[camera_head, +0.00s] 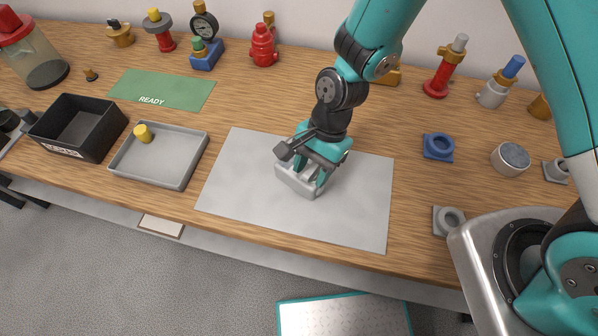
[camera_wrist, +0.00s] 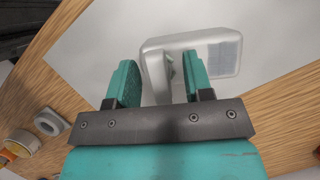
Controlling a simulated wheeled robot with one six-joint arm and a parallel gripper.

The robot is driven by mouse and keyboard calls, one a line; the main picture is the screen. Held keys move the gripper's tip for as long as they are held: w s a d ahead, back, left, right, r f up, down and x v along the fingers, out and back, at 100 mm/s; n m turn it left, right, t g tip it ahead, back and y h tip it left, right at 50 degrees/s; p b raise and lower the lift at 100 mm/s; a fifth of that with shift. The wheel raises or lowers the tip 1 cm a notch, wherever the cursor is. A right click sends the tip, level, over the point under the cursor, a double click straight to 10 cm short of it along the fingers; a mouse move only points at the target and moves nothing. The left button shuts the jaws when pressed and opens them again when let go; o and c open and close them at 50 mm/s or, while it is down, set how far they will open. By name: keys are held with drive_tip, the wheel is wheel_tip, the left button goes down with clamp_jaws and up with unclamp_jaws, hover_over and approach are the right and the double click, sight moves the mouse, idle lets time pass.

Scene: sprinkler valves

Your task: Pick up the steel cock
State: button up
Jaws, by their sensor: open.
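A pale grey metal-looking piece (camera_head: 297,182) lies on the white mat, under my gripper (camera_head: 312,168). It may be the steel cock, but I cannot be sure. In the wrist view its rounded grey body (camera_wrist: 207,42) has a lighter panel at the right, and a narrow grey part stands between the fingers. My gripper (camera_wrist: 160,82) is open, with one teal finger on each side of that narrow part. I cannot tell whether either finger touches it. The gripper hides part of the piece in the head view.
The white mat (camera_head: 237,185) is otherwise bare. Left of it are a grey tray (camera_head: 180,165) with a yellow cap (camera_head: 143,133), a black bin (camera_head: 78,125) and a green READY mat (camera_head: 165,88). Several valves line the back. A blue holder (camera_head: 438,147) and steel cup (camera_head: 510,158) stand right.

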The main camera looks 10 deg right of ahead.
clamp_jaws()
idle(1.3)
